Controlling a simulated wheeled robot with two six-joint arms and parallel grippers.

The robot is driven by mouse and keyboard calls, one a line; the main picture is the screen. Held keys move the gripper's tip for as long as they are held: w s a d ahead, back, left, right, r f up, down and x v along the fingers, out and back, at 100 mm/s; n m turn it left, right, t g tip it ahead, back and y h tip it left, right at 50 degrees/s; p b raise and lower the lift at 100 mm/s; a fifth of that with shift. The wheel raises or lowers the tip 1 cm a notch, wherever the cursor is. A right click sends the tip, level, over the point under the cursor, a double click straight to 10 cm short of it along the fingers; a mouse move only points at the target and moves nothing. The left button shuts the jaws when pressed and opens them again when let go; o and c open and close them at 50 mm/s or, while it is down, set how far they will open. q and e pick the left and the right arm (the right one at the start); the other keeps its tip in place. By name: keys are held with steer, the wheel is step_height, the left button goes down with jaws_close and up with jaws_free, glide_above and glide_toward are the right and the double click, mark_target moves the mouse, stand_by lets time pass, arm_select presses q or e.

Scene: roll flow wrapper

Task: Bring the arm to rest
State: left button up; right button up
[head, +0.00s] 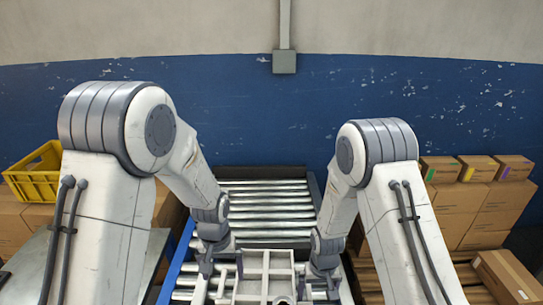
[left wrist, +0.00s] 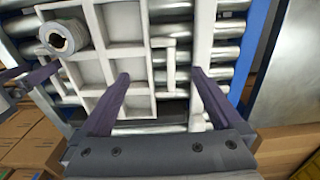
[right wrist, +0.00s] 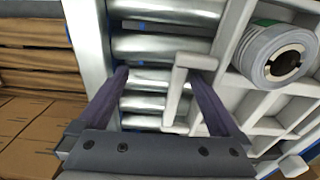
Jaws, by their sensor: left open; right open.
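My left gripper (head: 205,268) is low at the left side of the pale compartment tray (head: 252,264). In the left wrist view my left gripper (left wrist: 160,75) is open, its fingers apart with a pale tray handle (left wrist: 170,64) showing between them. My right gripper (head: 326,270) is at the tray's right side. In the right wrist view my right gripper (right wrist: 161,75) is open, with the other tray handle (right wrist: 180,90) showing between its fingers. Contact with either handle cannot be told. A grey roll (left wrist: 64,37) lies in a tray compartment; it also shows in the right wrist view (right wrist: 272,54).
The tray rests on a roller conveyor (head: 265,200) with blue side rails. Cardboard boxes (head: 465,205) are stacked at the right, more at the left under a yellow crate (head: 36,175). A metal table (left wrist: 285,85) is beside the conveyor. The rollers behind the tray are clear.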

arm_select(q)
steer(key=shift+f, duration=2.5)
steer(key=shift+r, duration=0.1)
step_height(320, 180, up, 7)
arm_select(e)
steer(key=shift+r, duration=0.25)
step_height(320, 180, up, 11)
step_height(320, 180, down, 11)
steer(key=shift+f, duration=0.1)
arm_select(q)
step_height(320, 180, down, 9)
steer(key=shift+f, duration=0.15)
arm_select(e)
steer(key=shift+f, duration=0.15)
